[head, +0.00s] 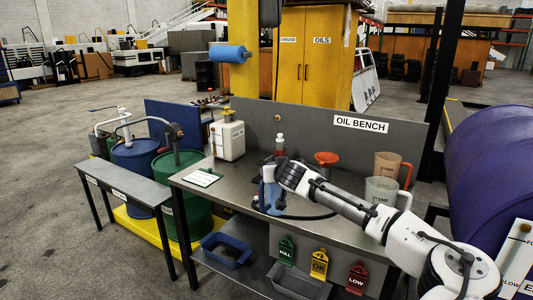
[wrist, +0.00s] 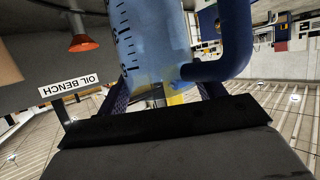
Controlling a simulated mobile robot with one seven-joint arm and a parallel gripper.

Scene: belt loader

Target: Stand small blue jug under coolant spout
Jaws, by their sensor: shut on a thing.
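A small blue jug (head: 268,196) shows at the middle of the oil bench, partly hidden by my gripper. My gripper (head: 277,182) is shut on it. In the wrist view the translucent blue jug (wrist: 150,40), with dark graduation marks and a thick dark-blue handle (wrist: 228,45), sits between my fingers (wrist: 165,92). I cannot tell whether its base touches the bench top. At the left stand a blue drum (head: 135,160) and a green drum (head: 188,188), with pipes and spouts above them. No readable label shows which spout is for coolant.
The grey oil bench (head: 225,190) carries a white canister (head: 228,140), an orange funnel (head: 326,158), a brown jug (head: 388,165) and a clear jug (head: 380,190). Open floor lies at the left.

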